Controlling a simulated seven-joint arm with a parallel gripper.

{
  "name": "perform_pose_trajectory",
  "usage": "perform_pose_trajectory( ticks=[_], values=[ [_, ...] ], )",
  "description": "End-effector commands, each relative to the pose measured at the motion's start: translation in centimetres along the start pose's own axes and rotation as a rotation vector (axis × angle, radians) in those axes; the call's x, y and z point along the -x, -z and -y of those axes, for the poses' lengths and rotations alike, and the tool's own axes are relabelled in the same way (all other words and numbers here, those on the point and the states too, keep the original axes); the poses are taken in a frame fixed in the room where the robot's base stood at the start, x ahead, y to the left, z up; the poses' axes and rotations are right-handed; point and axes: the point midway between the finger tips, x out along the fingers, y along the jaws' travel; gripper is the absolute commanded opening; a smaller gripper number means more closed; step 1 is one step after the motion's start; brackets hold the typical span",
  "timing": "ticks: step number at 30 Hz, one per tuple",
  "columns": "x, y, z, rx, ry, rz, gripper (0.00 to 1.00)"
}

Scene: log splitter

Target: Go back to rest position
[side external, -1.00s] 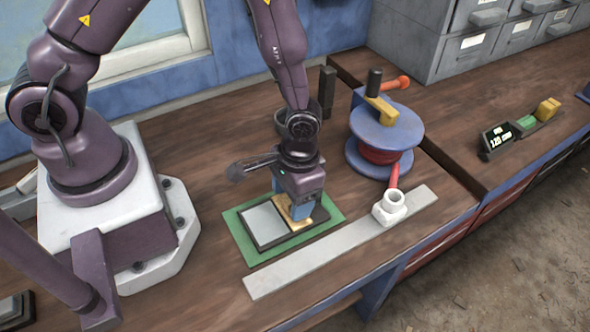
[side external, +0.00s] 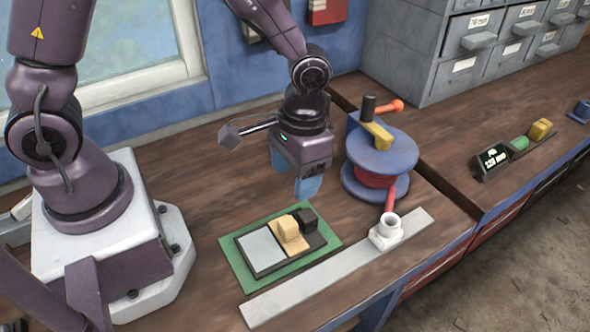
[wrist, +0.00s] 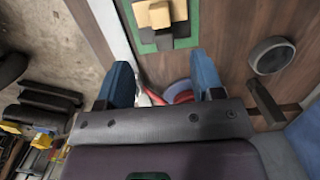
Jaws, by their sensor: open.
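My gripper (side external: 308,188) hangs in the air behind and above the tray, with its blue fingers pointing down. In the wrist view its two blue fingers stand apart with nothing held between them (wrist: 163,80). The dark tray (side external: 262,272) lies on a green mat (side external: 238,279) on the bench. It carries a light grey plate (side external: 261,249), a tan wooden block (side external: 289,230) and a black block (side external: 307,216). The tan block also shows at the top of the wrist view (wrist: 156,14), apart from the fingers.
A blue spool device (side external: 382,152) with a red core stands right of my gripper. A white fitting (side external: 386,232) sits on a long grey strip (side external: 300,294) at the front. Grey drawers (side external: 440,50) stand behind.

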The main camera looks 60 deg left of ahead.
Motion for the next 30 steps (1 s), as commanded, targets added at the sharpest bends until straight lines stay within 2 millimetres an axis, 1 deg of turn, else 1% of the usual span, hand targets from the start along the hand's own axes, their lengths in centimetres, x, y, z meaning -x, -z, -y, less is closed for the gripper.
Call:
perform_pose_trajectory(
  ticks=[3, 5, 6, 7, 11, 14, 18, 21, 24, 27, 30],
  values=[
    [0.0, -0.1, 0.0, -0.025, 0.002, 0.006, 0.61],
    [-0.3, -0.8, 0.3, -0.062, 0.008, 0.034, 0.61],
    [0.0, -1.5, 0.9, -0.086, 0.017, 0.050, 0.61],
    [0.6, -1.8, 1.4, -0.096, 0.023, 0.044, 0.61],
    [3.6, -2.9, 3.3, -0.115, 0.041, -0.008, 0.61],
    [6.4, -3.9, 4.8, -0.118, 0.050, -0.072, 0.61],
    [10.3, -6.0, 6.8, -0.105, 0.052, -0.187, 0.61],
    [12.8, -7.7, 8.0, -0.085, 0.044, -0.283, 0.61],
    [14.9, -9.3, 8.9, -0.061, 0.030, -0.381, 0.61],
    [16.5, -10.7, 9.5, -0.033, 0.014, -0.473, 0.61],
    [17.7, -11.5, 9.9, -0.010, 0.003, -0.547, 0.61]
  ],
)
